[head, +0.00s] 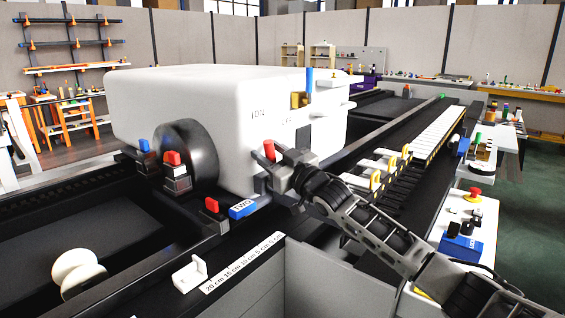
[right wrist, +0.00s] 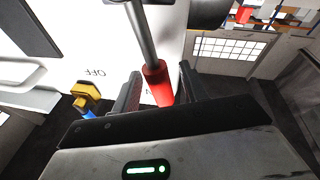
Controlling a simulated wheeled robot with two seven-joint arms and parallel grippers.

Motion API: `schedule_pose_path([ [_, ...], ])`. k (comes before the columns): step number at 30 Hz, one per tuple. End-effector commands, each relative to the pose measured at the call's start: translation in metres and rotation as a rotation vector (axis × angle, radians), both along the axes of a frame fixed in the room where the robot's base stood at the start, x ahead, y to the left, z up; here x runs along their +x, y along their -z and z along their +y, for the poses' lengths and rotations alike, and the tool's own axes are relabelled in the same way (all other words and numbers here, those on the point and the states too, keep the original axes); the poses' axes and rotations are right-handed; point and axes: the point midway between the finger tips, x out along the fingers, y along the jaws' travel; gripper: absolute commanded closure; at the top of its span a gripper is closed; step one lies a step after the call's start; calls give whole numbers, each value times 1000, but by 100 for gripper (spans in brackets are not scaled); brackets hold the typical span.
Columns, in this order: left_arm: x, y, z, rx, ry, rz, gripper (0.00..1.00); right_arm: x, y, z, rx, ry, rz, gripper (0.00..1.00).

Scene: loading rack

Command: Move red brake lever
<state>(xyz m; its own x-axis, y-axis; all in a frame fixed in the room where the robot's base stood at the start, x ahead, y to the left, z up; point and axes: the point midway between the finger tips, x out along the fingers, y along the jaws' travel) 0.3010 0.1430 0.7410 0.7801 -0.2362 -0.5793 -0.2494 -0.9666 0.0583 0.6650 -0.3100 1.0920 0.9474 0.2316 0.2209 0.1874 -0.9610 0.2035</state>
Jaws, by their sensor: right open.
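The red lever handle (head: 269,150) stands against the front face of the white machine (head: 205,105), just by my right gripper (head: 283,170). In the right wrist view the red grip (right wrist: 157,82) sits on a grey rod (right wrist: 140,30), between the two dark fingers of my right gripper (right wrist: 160,88). The fingers are open, with a gap visible on the right; I cannot tell if the left finger touches the grip. OFF lettering shows on the white panel beside it. My left gripper is not in view.
Red-topped (head: 172,158) and blue-topped (head: 144,146) blocks stand by a black roller at left. A blue EWO box (head: 243,209) and a white bracket (head: 190,273) lie on the near rail. A red-button panel (head: 474,195) is at right.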

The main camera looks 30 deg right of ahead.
Motion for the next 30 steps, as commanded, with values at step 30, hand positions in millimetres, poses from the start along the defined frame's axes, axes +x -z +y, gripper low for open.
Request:
schedule_pose_path([
  [30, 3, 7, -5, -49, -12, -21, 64, -147, 36, -36, -2, 0, 3, 56],
])
